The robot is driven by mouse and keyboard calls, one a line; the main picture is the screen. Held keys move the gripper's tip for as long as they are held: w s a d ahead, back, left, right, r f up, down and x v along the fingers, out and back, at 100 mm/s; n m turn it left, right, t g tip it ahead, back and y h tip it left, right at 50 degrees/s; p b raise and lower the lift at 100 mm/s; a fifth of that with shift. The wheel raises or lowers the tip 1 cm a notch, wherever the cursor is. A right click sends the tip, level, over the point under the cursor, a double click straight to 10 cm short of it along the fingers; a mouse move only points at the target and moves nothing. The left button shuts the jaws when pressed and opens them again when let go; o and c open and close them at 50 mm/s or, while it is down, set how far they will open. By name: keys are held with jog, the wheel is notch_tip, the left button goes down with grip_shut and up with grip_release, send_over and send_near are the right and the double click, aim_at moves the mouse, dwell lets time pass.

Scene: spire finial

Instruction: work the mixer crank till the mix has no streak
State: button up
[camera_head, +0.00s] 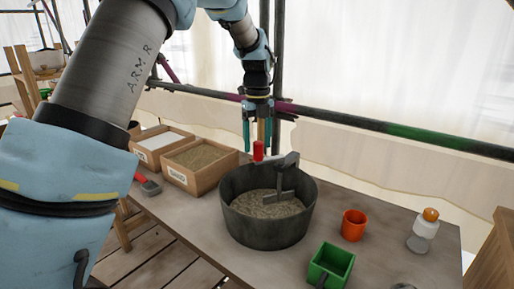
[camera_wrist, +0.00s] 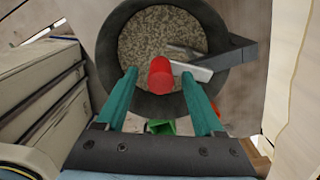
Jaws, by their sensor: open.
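The mixer is a dark round tub (camera_head: 247,232) on the table, with a grey-brown speckled mix (camera_head: 266,203) in it; I cannot make out clear streaks at this size. A grey crank (camera_head: 284,182) with a paddle reaches into the tub from its back rim. The crank's red knob (camera_head: 258,150) stands upright above the rim. My gripper (camera_head: 257,140) is open and points down at the knob. In the wrist view the red knob (camera_wrist: 160,74) shows between the teal fingertips (camera_wrist: 160,75), with gaps on both sides. The mix (camera_wrist: 150,40) shows beyond it.
A sand box (camera_head: 200,165) and a box of white powder (camera_head: 160,145) stand left of the tub. An orange cup (camera_head: 354,225), a green box (camera_head: 331,265) and a bottle (camera_head: 423,232) stand right. A scaffold pipe (camera_head: 350,125) runs behind the table.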

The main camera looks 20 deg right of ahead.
jog(key=shift+f, duration=1.4)
jog(key=shift+c, duration=0.2)
grip_shut()
